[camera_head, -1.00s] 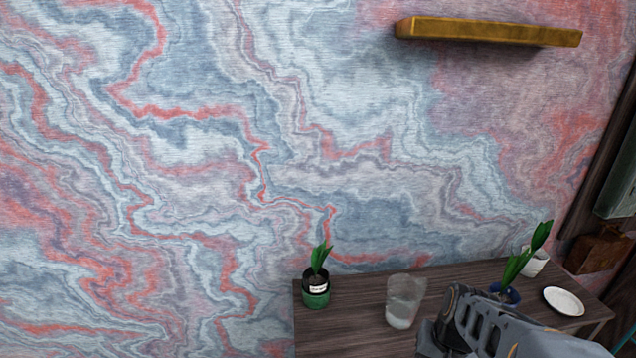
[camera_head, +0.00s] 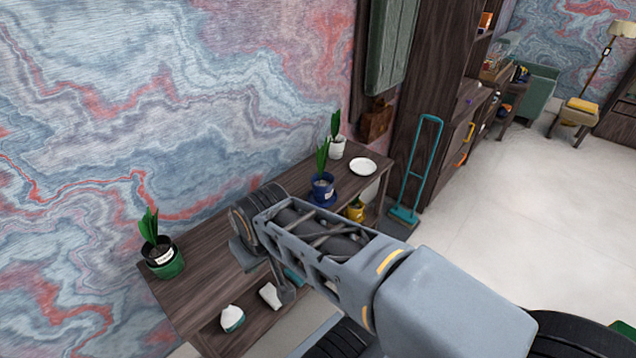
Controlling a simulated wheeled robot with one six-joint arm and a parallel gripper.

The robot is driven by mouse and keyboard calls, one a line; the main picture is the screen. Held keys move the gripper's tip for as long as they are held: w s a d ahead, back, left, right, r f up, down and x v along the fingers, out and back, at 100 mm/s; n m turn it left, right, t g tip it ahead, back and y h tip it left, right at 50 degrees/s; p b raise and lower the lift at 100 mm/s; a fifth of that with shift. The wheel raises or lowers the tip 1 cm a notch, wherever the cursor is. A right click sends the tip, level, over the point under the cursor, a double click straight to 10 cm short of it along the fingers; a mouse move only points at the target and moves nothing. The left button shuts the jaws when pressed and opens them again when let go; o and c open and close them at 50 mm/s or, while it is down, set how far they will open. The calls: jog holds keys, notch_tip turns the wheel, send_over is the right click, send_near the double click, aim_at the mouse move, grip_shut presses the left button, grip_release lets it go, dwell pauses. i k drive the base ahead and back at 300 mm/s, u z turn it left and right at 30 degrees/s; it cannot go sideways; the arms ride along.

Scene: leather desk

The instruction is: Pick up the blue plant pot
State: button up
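The blue plant pot (camera_head: 323,189) holds a green leafy plant and has a pale label. It stands upright on the dark wooden table (camera_head: 205,255), toward the right part of the top. My arm reaches in from the lower right and passes in front of the table, just below and left of the pot. My gripper (camera_head: 268,268) is at the arm's far end, left of the blue pot and apart from it. The arm partly covers it, and its fingers are not clear enough to tell whether they are open.
A green pot (camera_head: 166,262) stands at the table's left end. A white pot (camera_head: 337,148) and white plate (camera_head: 363,166) are behind and right of the blue pot. A yellow pot (camera_head: 355,210) sits lower down. A teal-handled tool (camera_head: 416,170) stands right; open floor lies beyond.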

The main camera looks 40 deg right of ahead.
aim_at(323, 182)
jog(key=u, duration=3.3)
jog(key=k, duration=1.85)
jog(key=z, duration=0.65)
